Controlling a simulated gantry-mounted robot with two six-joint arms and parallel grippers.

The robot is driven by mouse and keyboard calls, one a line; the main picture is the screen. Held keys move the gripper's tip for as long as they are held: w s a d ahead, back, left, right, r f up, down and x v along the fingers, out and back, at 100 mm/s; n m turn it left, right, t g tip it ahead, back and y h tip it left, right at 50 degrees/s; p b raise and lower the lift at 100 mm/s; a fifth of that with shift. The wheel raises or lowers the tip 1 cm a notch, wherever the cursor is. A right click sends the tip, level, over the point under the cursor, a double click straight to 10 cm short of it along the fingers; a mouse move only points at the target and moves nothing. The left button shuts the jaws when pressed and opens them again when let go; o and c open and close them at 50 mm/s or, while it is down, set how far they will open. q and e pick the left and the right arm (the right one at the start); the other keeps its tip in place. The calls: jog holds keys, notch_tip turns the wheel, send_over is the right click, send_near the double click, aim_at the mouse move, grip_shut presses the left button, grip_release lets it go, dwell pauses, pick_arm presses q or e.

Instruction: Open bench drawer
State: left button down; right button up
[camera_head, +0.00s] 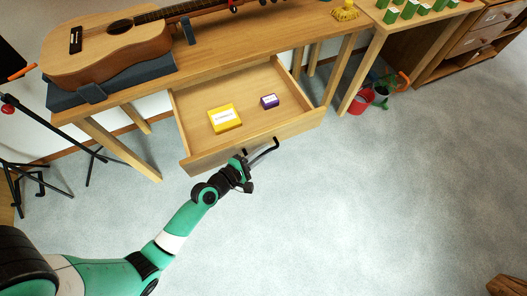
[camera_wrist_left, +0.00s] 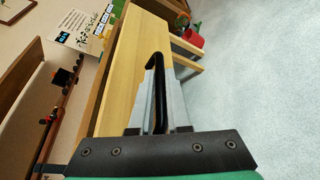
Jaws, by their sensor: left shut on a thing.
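The bench drawer (camera_head: 255,140) is pulled out from under the wooden bench (camera_head: 215,55), and its inside shows. A yellow box (camera_head: 224,118) and a small purple box (camera_head: 269,101) lie in it. My left gripper (camera_head: 246,163) is at the drawer front, shut on the black drawer handle (camera_head: 264,151). In the left wrist view the handle (camera_wrist_left: 155,90) runs between the two grey fingers, in front of the pale wood drawer front (camera_wrist_left: 122,75). My right gripper is not in view.
A guitar (camera_head: 110,45) rests on a dark stand on the bench. A black tripod stand (camera_head: 50,140) is at the left. A red bucket (camera_head: 361,101) stands on the floor at the right.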

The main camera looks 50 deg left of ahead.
pick_arm(q)
jog(key=c, duration=0.9)
grip_release()
jog(key=shift+s+r, duration=0.15)
jog(key=shift+s, duration=0.3)
jog(key=v, duration=1)
jog(key=shift+s+r, duration=0.1)
jog(key=shift+s, duration=0.2)
